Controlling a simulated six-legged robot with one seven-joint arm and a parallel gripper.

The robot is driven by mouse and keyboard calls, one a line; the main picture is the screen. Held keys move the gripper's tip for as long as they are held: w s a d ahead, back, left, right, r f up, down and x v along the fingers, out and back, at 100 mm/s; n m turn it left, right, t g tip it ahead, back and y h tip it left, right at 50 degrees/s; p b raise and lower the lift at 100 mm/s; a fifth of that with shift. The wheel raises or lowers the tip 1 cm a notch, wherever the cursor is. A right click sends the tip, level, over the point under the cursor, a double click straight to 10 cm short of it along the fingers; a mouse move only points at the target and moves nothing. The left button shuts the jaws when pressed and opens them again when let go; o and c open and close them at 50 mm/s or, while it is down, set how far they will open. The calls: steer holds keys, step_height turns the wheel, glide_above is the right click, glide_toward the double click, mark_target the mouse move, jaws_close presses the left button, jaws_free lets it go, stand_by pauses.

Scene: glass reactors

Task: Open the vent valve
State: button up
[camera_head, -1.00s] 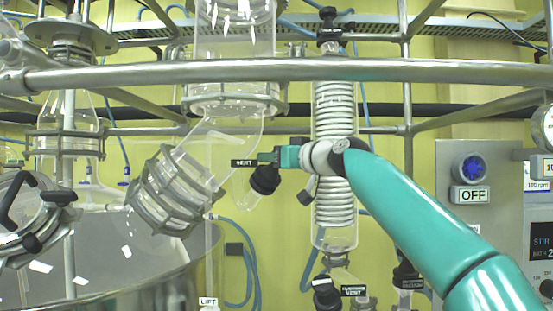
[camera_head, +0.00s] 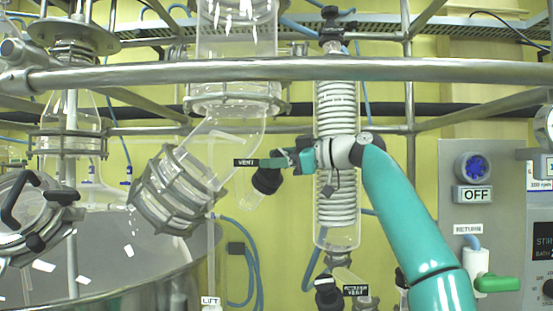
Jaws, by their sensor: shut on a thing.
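The vent valve is mid-frame, beside the angled glass pipe, with a black round body (camera_head: 266,181) and a small black VENT label (camera_head: 246,162). Its green handle (camera_head: 270,163) lies about level, running right from the label to my gripper. My gripper (camera_head: 288,160) is shut on the right end of this handle, with my arm reaching in from the lower right. The dark fingers hide that end of the handle, and the exact grip is too small to see.
A steel rail (camera_head: 300,69) crosses in front above my arm. A coiled glass condenser (camera_head: 337,215) stands behind my wrist. A clamped glass joint (camera_head: 178,190) is left of the valve. At right are a control panel (camera_head: 515,215) and a return valve with green handle (camera_head: 497,284).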

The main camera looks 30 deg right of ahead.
steer(key=shift+n+g+y, duration=0.5)
steer(key=shift+n+g, duration=0.1)
steer(key=shift+n, duration=0.4)
stand_by(0.3)
steer(key=o, duration=1)
steer(key=shift+s, duration=0.15)
